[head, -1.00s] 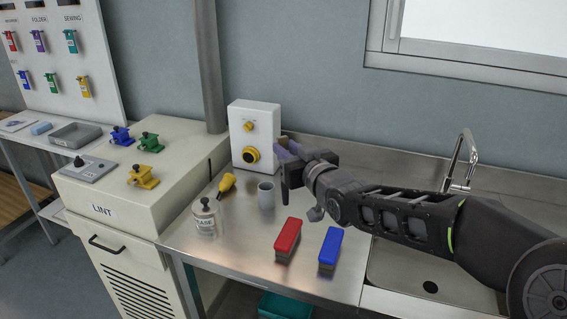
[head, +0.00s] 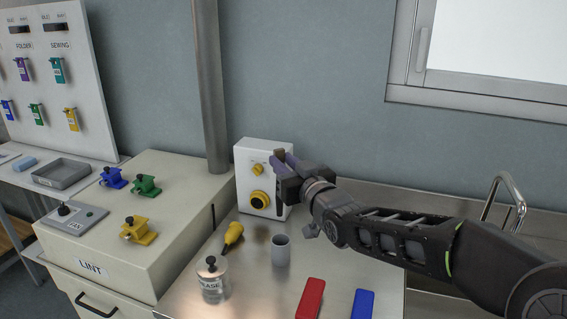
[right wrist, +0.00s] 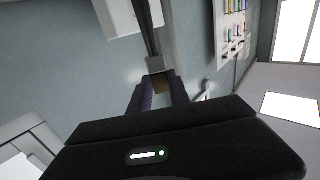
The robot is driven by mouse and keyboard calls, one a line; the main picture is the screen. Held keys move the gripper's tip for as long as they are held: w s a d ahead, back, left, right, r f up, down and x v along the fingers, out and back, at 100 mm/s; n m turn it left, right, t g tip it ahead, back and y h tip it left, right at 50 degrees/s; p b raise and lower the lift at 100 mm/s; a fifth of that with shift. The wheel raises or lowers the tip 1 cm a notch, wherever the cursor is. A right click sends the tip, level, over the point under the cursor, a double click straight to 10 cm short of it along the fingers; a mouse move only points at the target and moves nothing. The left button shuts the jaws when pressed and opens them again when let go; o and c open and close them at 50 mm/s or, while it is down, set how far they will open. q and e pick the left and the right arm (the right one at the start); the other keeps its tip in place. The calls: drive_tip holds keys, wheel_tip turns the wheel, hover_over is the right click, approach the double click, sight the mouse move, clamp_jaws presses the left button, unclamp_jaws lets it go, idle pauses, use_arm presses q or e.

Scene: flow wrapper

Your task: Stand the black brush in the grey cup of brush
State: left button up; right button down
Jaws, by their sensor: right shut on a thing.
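The grey cup (head: 280,252) stands upright on the steel counter in the head view, and I see nothing standing in it. My right gripper (head: 284,166) is shut on the black brush (head: 279,196), above the counter and in front of the white box. The brush's dark handle points down and its brown bristle end is at the top, between the fingers. In the head view the brush shows above the cup, apart from it. The right wrist view shows the dark handle (right wrist: 147,28), a grey collar and the brown end between the fingers. My left gripper is not in view.
Red (head: 310,299) and blue (head: 361,304) blocks lie in front, right. The white box (head: 250,165) with yellow knobs stands behind. The beige LINT cabinet (head: 175,180) is at left.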

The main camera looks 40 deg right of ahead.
drive_tip(key=shift+s+r, duration=0.15)
drive_tip(key=shift+s, duration=0.25)
drive_tip(key=shift+w, duration=0.15)
drive_tip(key=b, duration=0.3)
hover_over(281, 203)
drive_tip(key=s, duration=0.2)
drive_tip(key=shift+f, duration=3)
use_arm(q)
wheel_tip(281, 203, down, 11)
drive_tip(key=b, duration=0.7)
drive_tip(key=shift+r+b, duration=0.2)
drive_tip(key=shift+b, duration=0.2)
use_arm(e)
wheel_tip(281, 203, down, 6)
drive_tip(key=shift+a, duration=0.15)
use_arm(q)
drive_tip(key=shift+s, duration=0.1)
use_arm(e)
drive_tip(key=shift+f, duration=0.1)
drive_tip(key=c, duration=1.1)
unclamp_jaws()
drive_tip(key=shift+c, duration=0.2)
